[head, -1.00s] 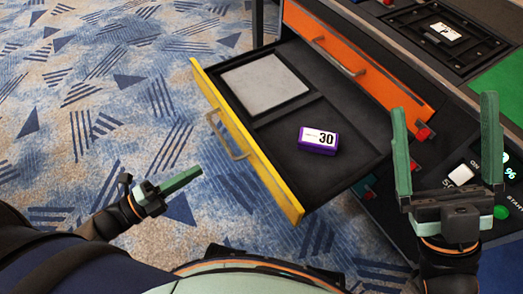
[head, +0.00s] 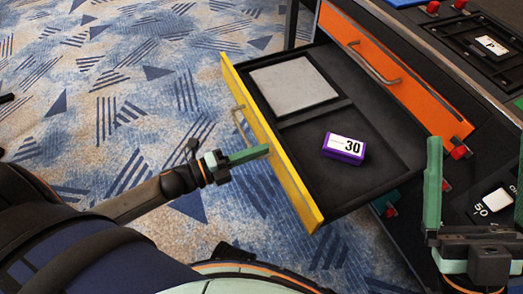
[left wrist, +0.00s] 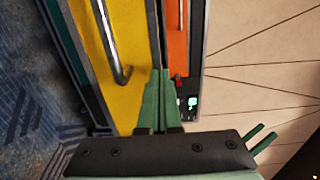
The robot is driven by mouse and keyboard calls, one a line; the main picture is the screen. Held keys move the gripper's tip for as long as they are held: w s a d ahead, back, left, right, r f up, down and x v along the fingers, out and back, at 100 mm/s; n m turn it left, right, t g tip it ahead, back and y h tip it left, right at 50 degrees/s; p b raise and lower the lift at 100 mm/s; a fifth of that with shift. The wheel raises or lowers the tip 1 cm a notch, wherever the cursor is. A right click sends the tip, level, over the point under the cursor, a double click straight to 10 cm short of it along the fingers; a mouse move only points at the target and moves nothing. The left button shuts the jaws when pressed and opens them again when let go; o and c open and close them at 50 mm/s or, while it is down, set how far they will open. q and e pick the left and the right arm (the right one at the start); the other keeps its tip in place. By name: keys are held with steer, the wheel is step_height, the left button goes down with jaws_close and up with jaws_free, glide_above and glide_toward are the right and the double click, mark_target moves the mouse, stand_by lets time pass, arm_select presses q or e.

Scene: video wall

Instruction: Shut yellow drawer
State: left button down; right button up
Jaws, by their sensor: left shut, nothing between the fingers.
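The yellow drawer (head: 287,180) is pulled out, with its inside open to view. Its yellow front and metal handle (head: 238,125) face left, and the front also fills the upper left of the left wrist view (left wrist: 130,100). My left gripper (head: 267,150) is shut and empty, pointing at the front beside the handle. Its tips (left wrist: 160,72) overlap the front's edge in the left wrist view; I cannot tell if they touch. My right gripper (head: 477,145) is open and empty at the right, partly cut off by the frame.
A purple box marked 30 (head: 344,147) and a grey pad (head: 293,84) lie inside the drawer. A shut orange drawer (head: 396,75) sits behind and above. A white button (head: 497,201) is near my right gripper. Carpet (head: 110,80) at the left is clear.

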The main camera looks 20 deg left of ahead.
arm_select(q)
steer(key=shift+w+d, duration=0.35)
steer(key=shift+w, duration=0.05)
arm_select(e)
steer(key=shift+f, duration=0.15)
